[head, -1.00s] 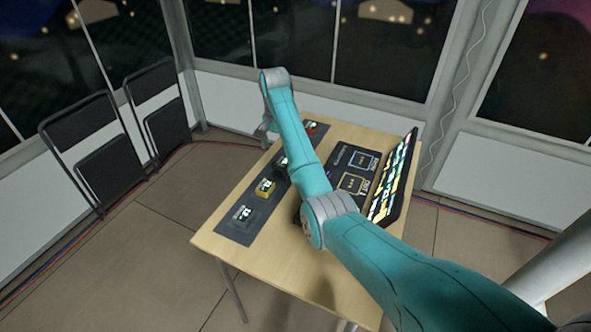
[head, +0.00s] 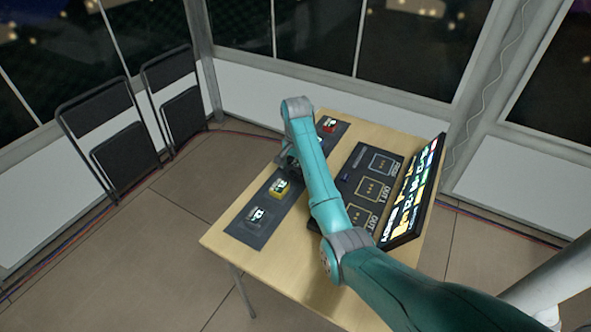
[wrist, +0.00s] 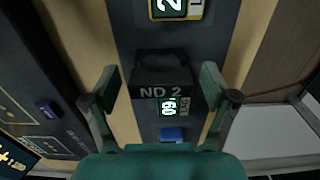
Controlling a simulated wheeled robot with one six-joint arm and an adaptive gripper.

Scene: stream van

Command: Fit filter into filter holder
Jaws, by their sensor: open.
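In the head view my gripper (head: 289,163) is over the mat and largely hides that block. The dark console (head: 352,187) has outlined squares; I cannot tell which is the filter holder.
The mat (head: 240,228) lies along the left of the wooden table (head: 222,244). A lit screen (head: 412,193) stands tilted at the console's right. My arm crosses over the table and hides part of the console. Folding chairs (head: 112,135) stand at the left wall.

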